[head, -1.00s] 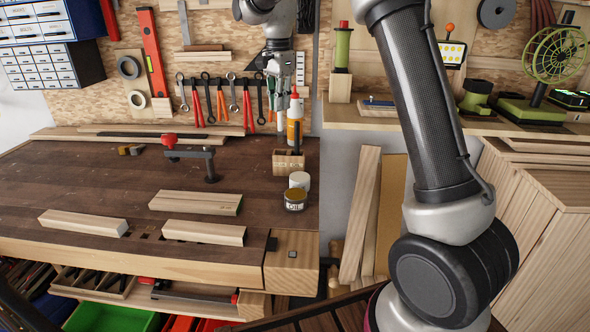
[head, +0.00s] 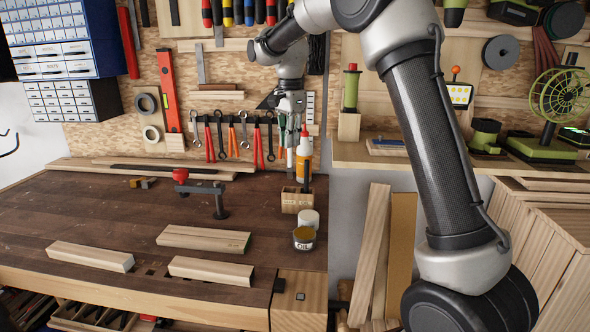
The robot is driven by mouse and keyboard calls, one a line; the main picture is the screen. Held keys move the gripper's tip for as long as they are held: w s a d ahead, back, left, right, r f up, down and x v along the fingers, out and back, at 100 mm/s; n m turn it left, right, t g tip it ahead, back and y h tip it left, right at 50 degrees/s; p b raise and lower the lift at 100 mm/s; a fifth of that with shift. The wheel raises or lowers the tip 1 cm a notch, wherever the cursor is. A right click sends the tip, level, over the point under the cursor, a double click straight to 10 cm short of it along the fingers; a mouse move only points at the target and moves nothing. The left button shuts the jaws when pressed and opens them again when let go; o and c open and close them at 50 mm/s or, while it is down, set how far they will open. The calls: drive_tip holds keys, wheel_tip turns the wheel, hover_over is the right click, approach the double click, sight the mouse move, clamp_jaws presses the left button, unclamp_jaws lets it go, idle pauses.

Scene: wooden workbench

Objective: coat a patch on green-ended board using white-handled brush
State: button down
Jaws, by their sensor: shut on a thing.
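My gripper (head: 290,138) is at the back right of the bench, above the brush holder, pointing down. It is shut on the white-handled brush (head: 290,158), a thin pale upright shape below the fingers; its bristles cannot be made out. The wooden brush holder (head: 296,201) stands below, with a dark handle (head: 306,172) upright in it. The green-ended board (head: 203,239) lies mid-bench, its green end at the right. An open oil tin (head: 304,239) stands in front of the holder, beside a white jar or lid (head: 309,217).
Two plain boards (head: 90,256) (head: 211,271) lie nearer the front edge. A red-knobbed clamp (head: 205,188) stands behind the green-ended board. A glue bottle (head: 304,155) is close to my gripper. Tools hang on the back wall. The left bench top is mostly clear.

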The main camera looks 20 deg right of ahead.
drive_tip(key=s+d+r, duration=0.2)
drive_tip(key=s+r, duration=0.1)
drive_tip(key=s, duration=0.3)
drive_tip(key=s+f, duration=0.4)
drive_tip(key=f, duration=0.5)
drive_tip(key=shift+s+d+f, duration=0.15)
drive_tip(key=shift+s+d, duration=0.05)
drive_tip(key=shift+d, duration=0.2)
drive_tip(key=shift+f, duration=0.55)
idle(1.2)
wheel_tip(320, 180, up, 7)
idle(0.9)
idle(0.5)
